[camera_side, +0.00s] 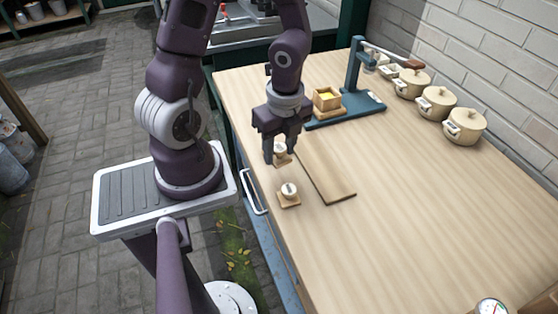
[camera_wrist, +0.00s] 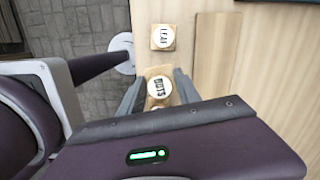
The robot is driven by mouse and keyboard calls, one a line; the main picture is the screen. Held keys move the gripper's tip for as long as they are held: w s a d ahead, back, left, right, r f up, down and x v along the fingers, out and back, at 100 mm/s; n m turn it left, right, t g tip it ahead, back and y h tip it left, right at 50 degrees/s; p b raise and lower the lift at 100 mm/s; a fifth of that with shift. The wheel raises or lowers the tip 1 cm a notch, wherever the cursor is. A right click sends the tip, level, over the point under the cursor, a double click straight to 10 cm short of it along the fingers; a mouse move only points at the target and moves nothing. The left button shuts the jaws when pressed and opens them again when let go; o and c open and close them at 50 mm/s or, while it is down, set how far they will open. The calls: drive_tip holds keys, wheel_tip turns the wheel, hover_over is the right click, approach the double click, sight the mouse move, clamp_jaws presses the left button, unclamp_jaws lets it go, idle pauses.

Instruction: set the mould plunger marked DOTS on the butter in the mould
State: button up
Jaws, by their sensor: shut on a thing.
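The mould plunger marked DOTS (camera_wrist: 158,87) is between my gripper's fingers in the wrist view, its round white label facing up on a square wooden base. My gripper (camera_side: 282,157) is shut on this plunger (camera_side: 281,159) in the side view, near the table's left edge; whether its base is clear of the table is hard to tell. The wooden mould (camera_side: 327,105) stands at the back on the base of a blue lever press (camera_side: 356,90), with yellow butter (camera_side: 327,96) showing in its open top.
A second plunger marked LEAF (camera_wrist: 162,36) stands on the table, also seen in the side view (camera_side: 288,194). A flat wooden board (camera_side: 325,177) lies beside the plungers. Several lidded pots (camera_side: 465,127) line the wall side. The table's right front (camera_side: 430,220) is mostly clear.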

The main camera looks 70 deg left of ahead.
sight(279, 145)
wheel_tip(279, 145, up, 4)
drive_tip(key=w+a+r, duration=0.1)
drive_tip(key=w+a, duration=0.5)
drive_tip(key=w, duration=0.1)
drive_tip(key=w+a+m, duration=0.1)
drive_tip(key=w+a, duration=0.5)
drive_tip(key=w, duration=0.1)
drive_tip(key=w+a+r+m, duration=0.1)
drive_tip(key=w+a, duration=0.5)
drive_tip(key=w, duration=0.1)
drive_tip(key=shift+w+r, duration=0.3)
drive_tip(key=shift+w, duration=0.05)
drive_tip(key=shift+d+f, duration=0.1)
drive_tip(key=shift+f, duration=1.9)
drive_tip(key=shift+f, duration=0.5)
drive_tip(key=o, duration=1.4)
